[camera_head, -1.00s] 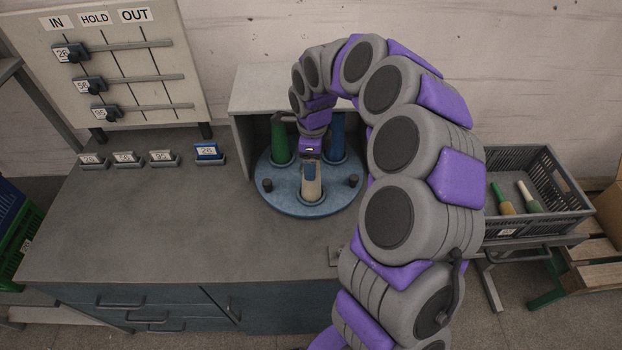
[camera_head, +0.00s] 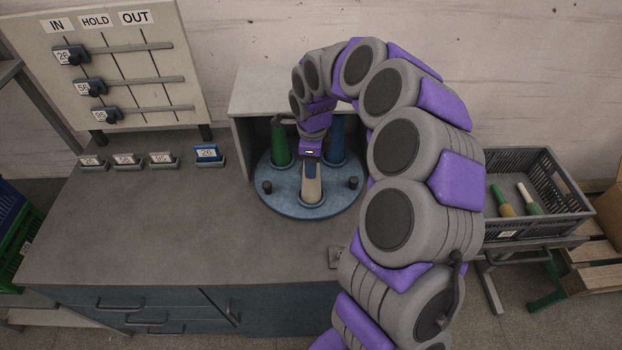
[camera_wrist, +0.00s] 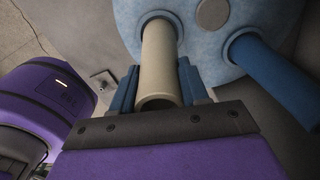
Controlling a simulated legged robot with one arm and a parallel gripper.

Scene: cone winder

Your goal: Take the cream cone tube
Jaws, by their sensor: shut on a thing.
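The cream cone tube (camera_head: 312,188) stands upright on the round blue turntable (camera_head: 278,197), at its front. It also shows in the wrist view (camera_wrist: 160,65), with its open top end toward my wrist and its base in a blue ring. My gripper (camera_head: 311,167) is above the tube and shut on its upper part. In the wrist view the blue fingers of my gripper (camera_wrist: 158,85) press against both sides of the tube. A green cone tube (camera_head: 280,145) and a blue cone tube (camera_head: 336,142) stand at the back of the turntable.
A grey housing (camera_head: 242,135) stands around the back of the turntable. Dark knobs (camera_head: 267,187) stick up near its rim. A lever board (camera_head: 120,70) stands at the back left. A grey crate (camera_head: 560,190) with more tubes is at the right. The bench's left front is clear.

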